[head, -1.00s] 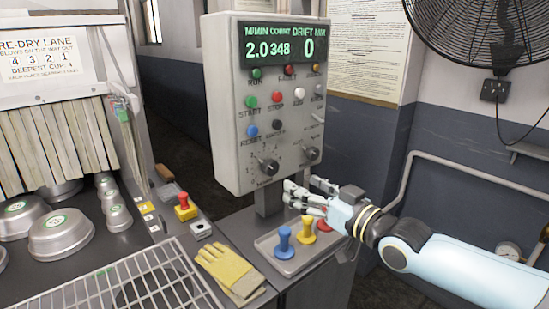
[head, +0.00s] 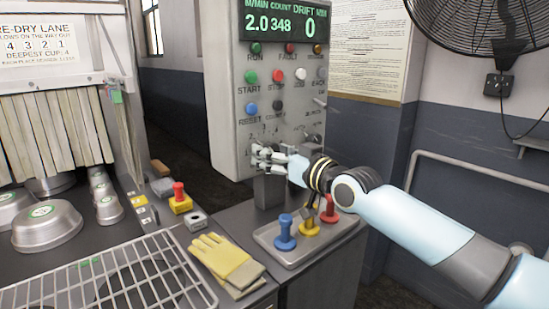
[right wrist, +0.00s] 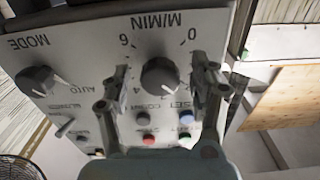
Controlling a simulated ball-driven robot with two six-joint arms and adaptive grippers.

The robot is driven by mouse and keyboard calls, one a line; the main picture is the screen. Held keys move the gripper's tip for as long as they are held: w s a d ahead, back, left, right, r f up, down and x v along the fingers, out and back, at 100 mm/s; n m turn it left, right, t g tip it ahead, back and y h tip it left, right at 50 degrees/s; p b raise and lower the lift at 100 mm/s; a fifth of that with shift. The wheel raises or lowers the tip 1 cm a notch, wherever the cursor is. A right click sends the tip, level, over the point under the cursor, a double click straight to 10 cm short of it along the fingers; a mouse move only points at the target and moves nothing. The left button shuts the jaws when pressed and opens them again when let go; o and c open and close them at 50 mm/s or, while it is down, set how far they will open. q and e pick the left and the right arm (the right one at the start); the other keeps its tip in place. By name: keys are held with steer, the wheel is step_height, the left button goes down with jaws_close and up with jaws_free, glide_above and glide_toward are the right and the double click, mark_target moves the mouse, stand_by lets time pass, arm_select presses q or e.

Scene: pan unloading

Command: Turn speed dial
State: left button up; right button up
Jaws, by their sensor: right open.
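A grey control box (head: 222,120) stands on a short post, its display (head: 285,22) reading 2.0, 348 and 0. The speed dial (right wrist: 160,77), a dark round knob marked M/MIN, shows in the right wrist view; my gripper mostly hides it in the head view. My right gripper (head: 258,156) is open at the box's lower front. In the right wrist view its two fingers stand on either side of the speed dial; contact cannot be told. The MODE knob (right wrist: 36,80) is to the left there. My left gripper is not in view.
A tray (head: 262,240) with blue (head: 285,232), yellow (head: 309,225) and red (head: 329,210) handled pieces sits below my right arm. Yellow gloves (head: 225,260), a wire rack (head: 110,285) and a red push button (head: 179,192) are to its left. A fan (head: 480,35) hangs upper right.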

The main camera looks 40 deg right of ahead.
steer(key=c, duration=1.1)
steer(key=shift+c, duration=0.2)
steer(key=shift+m, duration=0.3)
steer(key=shift+a+m+p, duration=0.1)
steer(key=shift+m+p, duration=0.9)
steer(key=shift+m, duration=2.8)
